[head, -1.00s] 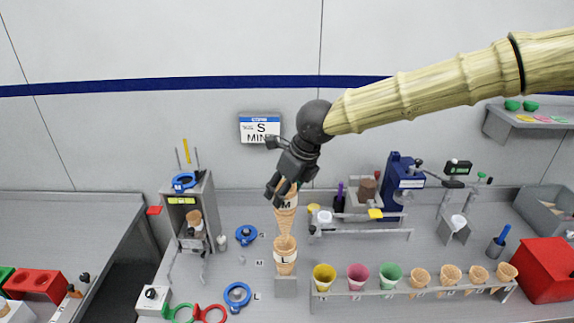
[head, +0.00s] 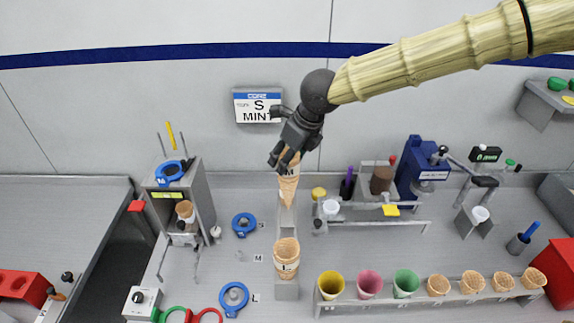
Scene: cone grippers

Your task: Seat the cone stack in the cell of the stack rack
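The stack hangs nearly upright, tip down. It appears in front of or above the upright grey stack rack (head: 287,222); the exact gap cannot be told from this view. Another cone stack, marked L (head: 287,255), sits at the front end of the rack. The M stack's tip shows apart from the L stack, farther back. My fingers cover the top of the held stack.
Letters on the bench left of the rack mark positions. Blue rings (head: 244,224) lie left of it. A front rail holds yellow (head: 331,285), pink and green cups and several cones. A wall sign (head: 258,105) reads S MINT. A grey dispenser (head: 190,205) stands left.

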